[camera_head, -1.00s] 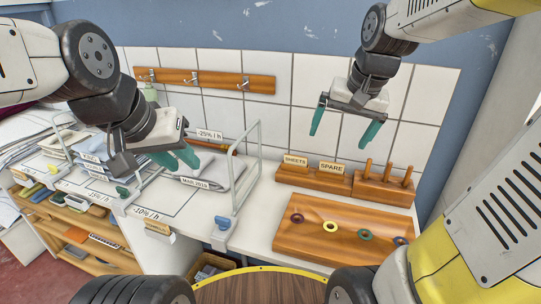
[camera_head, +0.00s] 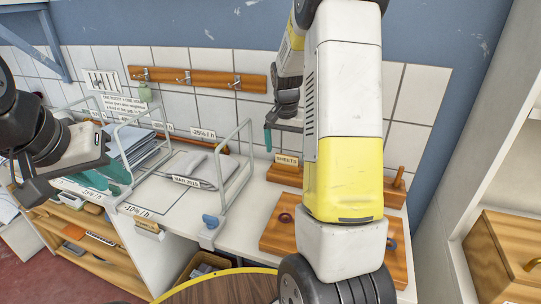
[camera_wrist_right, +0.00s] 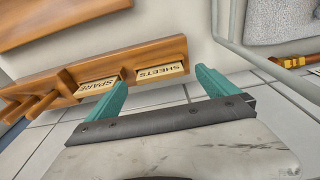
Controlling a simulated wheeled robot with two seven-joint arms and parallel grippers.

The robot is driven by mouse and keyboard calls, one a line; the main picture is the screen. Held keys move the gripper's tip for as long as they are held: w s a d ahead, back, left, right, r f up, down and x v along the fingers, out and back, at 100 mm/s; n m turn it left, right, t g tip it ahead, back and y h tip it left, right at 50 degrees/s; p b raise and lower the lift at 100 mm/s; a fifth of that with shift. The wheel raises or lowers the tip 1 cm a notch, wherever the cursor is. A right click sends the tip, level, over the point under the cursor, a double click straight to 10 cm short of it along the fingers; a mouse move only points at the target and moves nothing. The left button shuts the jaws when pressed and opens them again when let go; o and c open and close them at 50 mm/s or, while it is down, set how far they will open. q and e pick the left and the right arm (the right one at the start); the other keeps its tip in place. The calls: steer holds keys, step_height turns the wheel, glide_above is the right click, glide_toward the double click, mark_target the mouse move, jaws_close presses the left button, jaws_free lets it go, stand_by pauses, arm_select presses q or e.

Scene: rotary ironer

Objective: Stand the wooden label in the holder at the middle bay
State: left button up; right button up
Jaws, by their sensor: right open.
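Two wooden labels stand in a wooden rack: SHEETS (camera_head: 286,160) and SPARE (camera_wrist_right: 98,87), with SHEETS (camera_wrist_right: 160,72) also in the right wrist view. My right arm hides SPARE in the head view. In the head view only part of this gripper (camera_head: 270,137) shows, behind the arm. My left gripper (camera_head: 107,176) is over the bays at left; its jaw opening is unclear. I cannot make out which holder belongs to the middle bay.
Wire dividers (camera_head: 233,165) and folded linen (camera_head: 195,167) stand on the counter. A wooden board with rings (camera_head: 277,235) lies at right. A hook rail (camera_head: 200,80) is on the wall.

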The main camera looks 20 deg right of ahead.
mark_target(287, 156)
steer(key=f, duration=0.3)
steer(key=shift+w+d+f, duration=0.15)
steer(key=shift+w, duration=0.1)
steer(key=shift+c, duration=0.5)
steer(key=c, duration=1.5)
